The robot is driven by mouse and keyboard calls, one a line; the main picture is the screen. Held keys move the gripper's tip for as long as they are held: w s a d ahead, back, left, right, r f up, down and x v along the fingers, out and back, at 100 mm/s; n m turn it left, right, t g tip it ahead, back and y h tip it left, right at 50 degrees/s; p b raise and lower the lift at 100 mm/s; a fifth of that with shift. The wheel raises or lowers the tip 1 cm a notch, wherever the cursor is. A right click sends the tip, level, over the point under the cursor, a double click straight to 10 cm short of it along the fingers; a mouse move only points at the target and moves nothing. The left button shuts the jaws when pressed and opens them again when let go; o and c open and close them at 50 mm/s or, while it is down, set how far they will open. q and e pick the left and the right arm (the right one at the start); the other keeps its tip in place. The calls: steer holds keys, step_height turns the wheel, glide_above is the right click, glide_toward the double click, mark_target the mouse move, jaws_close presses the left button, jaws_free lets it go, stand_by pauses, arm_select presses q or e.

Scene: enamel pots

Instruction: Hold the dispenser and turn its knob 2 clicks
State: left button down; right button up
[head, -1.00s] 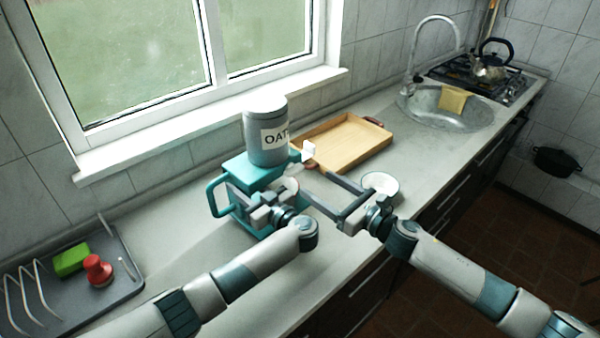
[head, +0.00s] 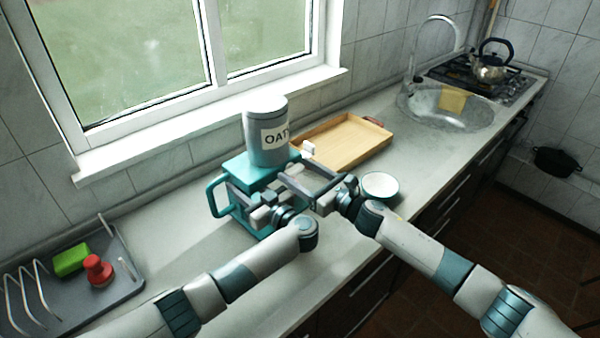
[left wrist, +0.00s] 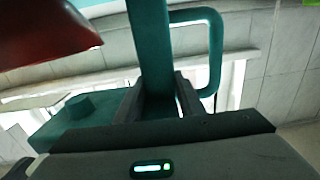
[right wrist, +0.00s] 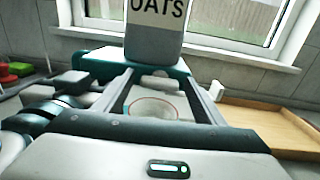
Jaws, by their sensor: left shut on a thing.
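The dispenser (head: 236,170) is a teal stand with a side handle and a grey canister (head: 266,140) lettered OATS on top. It stands upright on the counter. My left gripper (head: 248,200) is shut on a teal upright (left wrist: 151,45) of the stand, seen between its fingers in the left wrist view. My right gripper (head: 296,174) is open at the dispenser's front right. My gripper hides the knob in the head view.
A white bowl (head: 380,186) stands close to my right gripper. A wooden tray (head: 350,143) lies behind it, before the sink (head: 445,112). At the left, a grey rack (head: 70,295) holds a green sponge (head: 71,260) and a red object (head: 98,269). A window is behind.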

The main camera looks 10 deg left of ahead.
steer(key=c, duration=0.8)
steer(key=shift+m, duration=0.4)
